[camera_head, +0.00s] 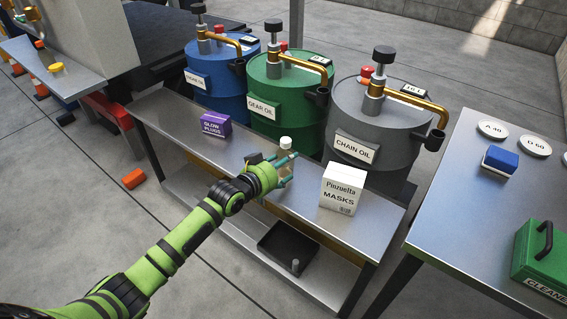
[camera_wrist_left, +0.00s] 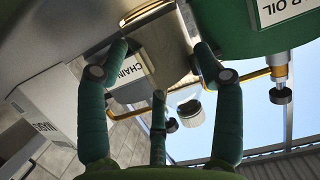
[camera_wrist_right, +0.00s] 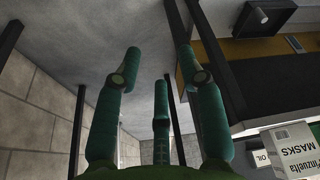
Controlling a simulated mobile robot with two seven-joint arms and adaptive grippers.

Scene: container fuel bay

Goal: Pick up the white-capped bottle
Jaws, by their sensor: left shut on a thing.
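The white-capped bottle (camera_head: 286,143) is clear with a yellowish tint and upright at the middle of the narrow metal bench (camera_head: 240,158). My left gripper (camera_head: 286,169) is shut on its body from the front left, and the fingers hide part of it. I cannot tell whether its base touches the bench. In the left wrist view the bottle (camera_wrist_left: 168,50) lies between the fingers of my left gripper (camera_wrist_left: 160,50), with its cap (camera_wrist_left: 190,113) toward the lower part of the picture. My right gripper (camera_wrist_right: 158,62) is open and empty in the right wrist view.
A masks box (camera_head: 341,189) stands right of the bottle and a purple glow plugs box (camera_head: 216,125) stands left. Blue (camera_head: 214,85), green (camera_head: 285,100) and grey (camera_head: 372,125) oil drums stand behind. A black tray (camera_head: 288,247) is on the lower shelf. Another table (camera_head: 480,205) is at right.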

